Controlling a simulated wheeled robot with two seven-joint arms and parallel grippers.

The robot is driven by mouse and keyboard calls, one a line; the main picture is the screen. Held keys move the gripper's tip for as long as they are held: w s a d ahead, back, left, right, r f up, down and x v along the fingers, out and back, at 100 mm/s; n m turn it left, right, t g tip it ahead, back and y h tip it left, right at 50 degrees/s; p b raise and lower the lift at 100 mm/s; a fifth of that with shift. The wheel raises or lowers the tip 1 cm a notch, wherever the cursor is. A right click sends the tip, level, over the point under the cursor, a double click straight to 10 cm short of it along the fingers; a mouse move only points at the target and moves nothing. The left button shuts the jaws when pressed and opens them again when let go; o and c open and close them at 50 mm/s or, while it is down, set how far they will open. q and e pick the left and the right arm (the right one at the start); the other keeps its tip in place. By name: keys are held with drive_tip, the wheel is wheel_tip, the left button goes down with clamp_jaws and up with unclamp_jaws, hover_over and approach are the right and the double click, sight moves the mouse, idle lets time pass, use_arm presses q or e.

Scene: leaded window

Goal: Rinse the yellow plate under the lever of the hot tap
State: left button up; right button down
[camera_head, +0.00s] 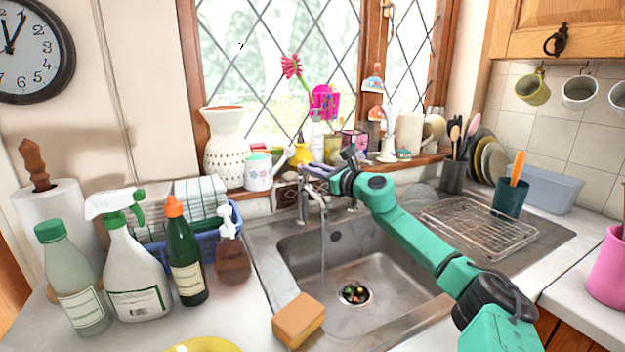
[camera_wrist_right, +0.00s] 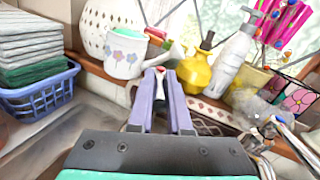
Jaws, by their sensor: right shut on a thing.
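The yellow plate (camera_head: 205,345) shows only as a rim at the bottom edge of the head view, on the counter; the rest is cut off. My right gripper (camera_head: 306,169) reaches across the sink to the metal tap (camera_head: 303,207) below the window. In the wrist view, its two pale purple fingers (camera_wrist_right: 160,74) are closed together on the hot tap's lever (camera_wrist_right: 159,70), of which only a small red and white end shows. A thin stream of water (camera_head: 323,245) runs from the spout into the sink (camera_head: 385,300). My left gripper is in neither view.
A sponge (camera_head: 298,320) lies at the sink's front left edge. Several bottles, including a green one (camera_head: 186,255), stand on the left counter. A wire rack (camera_head: 480,225) lies on the drainer at right.

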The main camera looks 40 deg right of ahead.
drive_tip(key=shift+r, duration=0.1)
drive_tip(key=c, duration=0.9)
unclamp_jaws()
drive_tip(key=shift+o, duration=0.2)
drive_tip(key=shift+s+d+f+b, duration=0.2)
drive_tip(key=shift+s+f+b, duration=0.2)
drive_tip(key=shift+b, duration=0.1)
drive_tip(key=s+b, duration=0.2)
drive_tip(key=shift+a+b, duration=0.15)
drive_tip(key=shift+b, duration=0.25)
drive_tip(key=shift+s+a+r, duration=0.1)
drive_tip(key=shift+s+a, duration=0.05)
drive_tip(key=shift+s, duration=0.05)
drive_tip(key=s+b, duration=0.1)
drive_tip(key=s, duration=1)
drive_tip(key=shift+r, duration=0.2)
